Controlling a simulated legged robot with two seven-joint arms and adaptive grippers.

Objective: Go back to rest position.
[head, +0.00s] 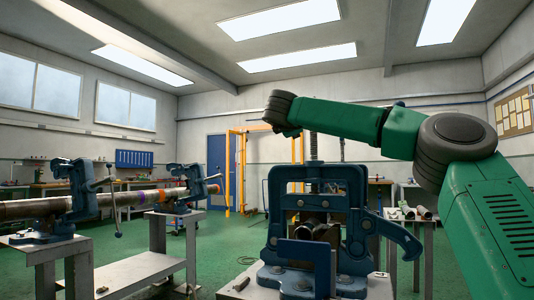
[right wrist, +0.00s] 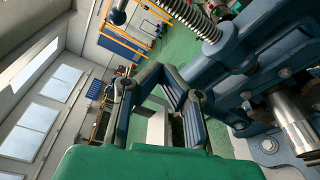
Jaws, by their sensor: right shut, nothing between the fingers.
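My right arm (head: 345,118) comes in from the right in the head view and reaches left above a large blue pipe vise (head: 318,215). Its gripper cannot be made out in the head view. In the right wrist view my right gripper (right wrist: 160,78) is shut and empty, its fingers beside the blue vise (right wrist: 250,60) and apart from it. A short metal pipe (right wrist: 298,125) sits in that vise. My left gripper and left arm are not in view.
At the left, a long pipe (head: 130,197) lies across two blue vises (head: 72,200) (head: 192,187) on grey stands. A yellow frame (head: 229,170) and benches stand at the back. Pipes (head: 408,211) lie on a stand behind the arm. The green floor (head: 130,235) between the vises is open.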

